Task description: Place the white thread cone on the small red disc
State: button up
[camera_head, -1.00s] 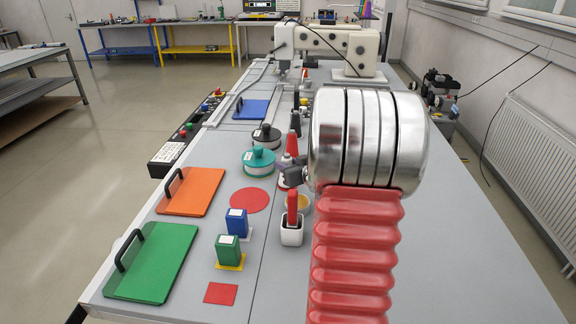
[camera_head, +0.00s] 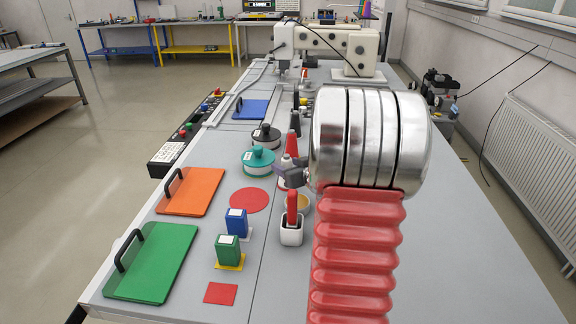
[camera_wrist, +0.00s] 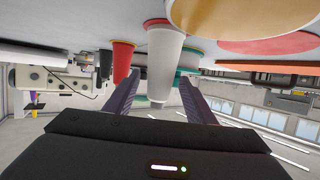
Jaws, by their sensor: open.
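The white thread cone (camera_wrist: 165,60) stands upright between the two fingers of my gripper (camera_wrist: 160,95). The wrist view is upside down, so the cone's top points down there. A thin red edge, which looks like the small red disc (camera_wrist: 151,22), shows under its base; most of that disc is hidden by the cone. In the head view, the white cone (camera_head: 285,183) is partly covered by my gripper (camera_head: 285,174). My fingers are open, one on each side of the cone, with visible space beside it.
A red cone (camera_wrist: 122,60) stands close beside the white one. A larger red disc (camera_head: 249,200), a teal-lidded round container (camera_head: 258,163), a yellow disc (camera_head: 299,203) and a white cup with a red-handled item (camera_head: 291,235) are near. The table's right side is clear.

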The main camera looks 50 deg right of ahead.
jog(key=v, duration=1.1)
jog(key=shift+s+r, duration=0.1)
jog(key=shift+r, duration=0.05)
dwell(0.7)
